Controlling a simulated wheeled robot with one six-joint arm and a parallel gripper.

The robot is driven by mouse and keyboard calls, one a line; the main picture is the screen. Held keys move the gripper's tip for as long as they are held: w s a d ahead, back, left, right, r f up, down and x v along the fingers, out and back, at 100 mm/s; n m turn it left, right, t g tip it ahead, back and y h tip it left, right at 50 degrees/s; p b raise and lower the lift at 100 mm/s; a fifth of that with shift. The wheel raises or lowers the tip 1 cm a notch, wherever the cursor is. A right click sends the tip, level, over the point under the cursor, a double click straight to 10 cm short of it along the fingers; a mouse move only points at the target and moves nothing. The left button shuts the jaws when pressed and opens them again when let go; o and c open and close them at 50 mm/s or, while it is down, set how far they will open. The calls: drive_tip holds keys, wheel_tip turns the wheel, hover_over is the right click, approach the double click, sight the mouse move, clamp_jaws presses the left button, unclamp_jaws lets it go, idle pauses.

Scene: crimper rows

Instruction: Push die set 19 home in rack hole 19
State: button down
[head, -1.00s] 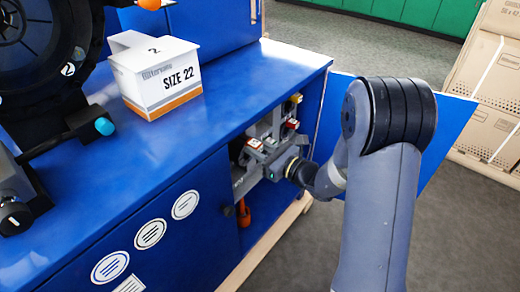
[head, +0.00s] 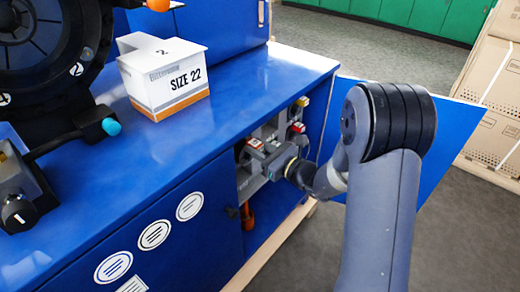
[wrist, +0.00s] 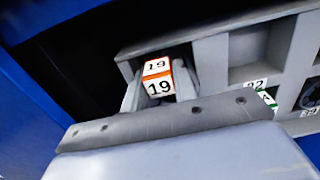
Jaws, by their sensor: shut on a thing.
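Die set 19 (wrist: 159,80) is a block with a white label, an orange stripe and the number 19 on two faces, seen in the wrist view. It sits between the grey fingers of my gripper (wrist: 160,92), which is shut on it. The block is at the leftmost opening of the grey rack (wrist: 212,62). Its lower part is hidden behind my gripper's body, and I cannot tell how deep it sits. In the head view my gripper (head: 272,165) is at the front of the rack, inside the blue cabinet's open bay.
A neighbouring rack hole to the right bears a 22 label (wrist: 256,84); another bears 39 (wrist: 309,111). A white SIZE 22 box (head: 165,80) stands on the blue bench top (head: 215,115). An open blue door (head: 455,135) is behind my arm. An orange-red handle (head: 248,216) hangs below the rack.

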sight(250, 144)
drive_tip(key=shift+r+b+x, duration=0.2)
drive_tip(key=shift+b+x, duration=0.1)
drive_tip(key=shift+x, duration=1.35)
drive_tip(key=c, duration=1)
unclamp_jaws()
drive_tip(key=shift+f, duration=0.1)
drive_tip(key=shift+c, duration=0.2)
drive_tip(key=shift+s+d+f, duration=0.1)
drive_tip(key=shift+f, duration=0.2)
drive_tip(key=v, duration=1)
drive_tip(key=shift+s+d+r+p, duration=0.25)
drive_tip(key=shift+d+p, duration=0.05)
drive_tip(key=shift+p, duration=0.1)
drive_tip(key=shift+w+a, duration=0.1)
drive_tip(key=b+x, duration=0.1)
drive_tip(key=x, duration=0.9)
drive_tip(key=shift+w+a, duration=0.2)
drive_tip(key=shift+a, duration=0.1)
drive_tip(key=shift+s+d, duration=0.25)
drive_tip(key=shift+d, duration=0.1)
